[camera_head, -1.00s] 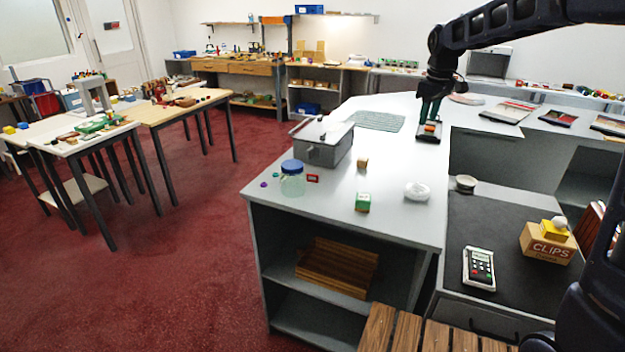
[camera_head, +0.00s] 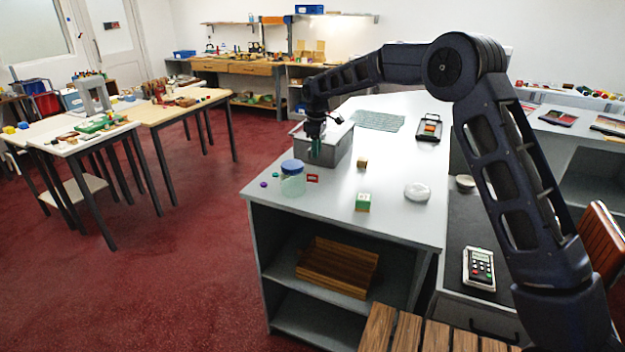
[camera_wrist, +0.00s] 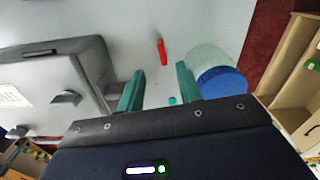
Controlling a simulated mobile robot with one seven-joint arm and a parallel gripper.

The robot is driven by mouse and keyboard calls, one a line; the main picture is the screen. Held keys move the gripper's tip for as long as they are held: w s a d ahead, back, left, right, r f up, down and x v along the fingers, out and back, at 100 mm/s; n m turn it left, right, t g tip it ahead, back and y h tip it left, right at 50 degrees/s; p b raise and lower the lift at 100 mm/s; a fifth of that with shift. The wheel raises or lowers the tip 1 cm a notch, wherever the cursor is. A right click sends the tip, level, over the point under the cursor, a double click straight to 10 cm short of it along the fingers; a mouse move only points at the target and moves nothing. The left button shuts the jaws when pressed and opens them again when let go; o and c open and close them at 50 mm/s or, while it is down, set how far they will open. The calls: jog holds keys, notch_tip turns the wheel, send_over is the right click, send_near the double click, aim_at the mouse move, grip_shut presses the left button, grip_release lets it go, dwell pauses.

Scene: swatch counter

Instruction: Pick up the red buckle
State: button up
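The red buckle (camera_head: 313,178) stands on the grey counter just right of the blue-lidded jar (camera_head: 292,180). In the wrist view, the red buckle (camera_wrist: 162,52) shows as a narrow red piece beyond the fingertips, left of the jar (camera_wrist: 222,80). My gripper (camera_head: 316,150) hangs in front of the grey metal box (camera_head: 340,152), above and behind the buckle. In the wrist view, my gripper (camera_wrist: 159,88) has its two green fingers apart with nothing held between them. The buckle is apart from the fingers.
The grey box also fills the left of the wrist view (camera_wrist: 60,75). Small teal and purple pieces (camera_head: 264,184) lie left of the jar. A wooden cube (camera_head: 362,162), a green block (camera_head: 363,202) and a white round item (camera_head: 417,191) stand farther right, with bare counter between.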

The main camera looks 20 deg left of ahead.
jog(key=shift+s+a+f, duration=0.1)
jog(key=shift+a+f, duration=0.1)
jog(key=shift+f, duration=1.7)
jog(key=shift+w+a+f, duration=0.1)
jog(key=shift+a+f, duration=0.05)
jog(key=shift+f, duration=1.75)
jog(key=shift+s+a+f, duration=0.1)
jog(key=shift+a+f, duration=0.1)
jog(key=shift+f, duration=1.7)
grip_shut()
